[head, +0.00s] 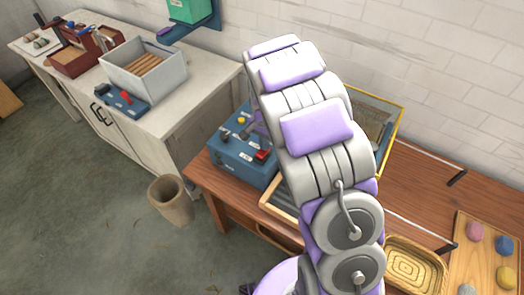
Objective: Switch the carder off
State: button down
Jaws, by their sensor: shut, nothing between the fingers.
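A blue control box (243,158) stands at the left end of the wooden table. On its top are a yellow button (242,120), a red switch (262,155) and small white labels; I cannot read the labels or tell the switch's position. A smaller blue panel with a red lever (125,97) lies on the pale bench. A dark red wooden device (88,52) stands farther back there. I cannot tell which control belongs to the carder. My grey and purple arm rises in front of the table. My gripper's fingers do not show; the arm hides the space behind it.
A grey bin (118,80) with brown rolls stands on the pale bench (185,110). A brown bucket (170,205) stands on the floor between bench and table. A yellow-framed glass case (388,120), a woven basket (425,250) and a board with wool skeins (475,232) occupy the wooden table.

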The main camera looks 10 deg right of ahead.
jog(key=shift+r, duration=0.1)
notch_tip(320, 180, up, 7)
jog(key=p, duration=0.3)
dwell(0.5)
dwell(0.4)
jog(key=s+d+r+n, duration=0.1)
jog(key=s+r+n, duration=0.1)
jog(key=s+r, duration=0.45)
jog(key=s+r+n, duration=0.2)
jog(key=s+r, duration=0.2)
jog(key=s, duration=0.6)
jog(key=s+r+n+g, duration=0.1)
jog(key=s+n, duration=0.1)
jog(key=s, duration=0.8)
jog(key=s+a+r+n, duration=0.1)
jog(key=s+r+n, duration=0.1)
jog(key=s, duration=0.8)
jog(key=shift+s+n+g, duration=0.3)
jog(key=shift+n+g, duration=0.1)
jog(key=shift+n, duration=0.1)
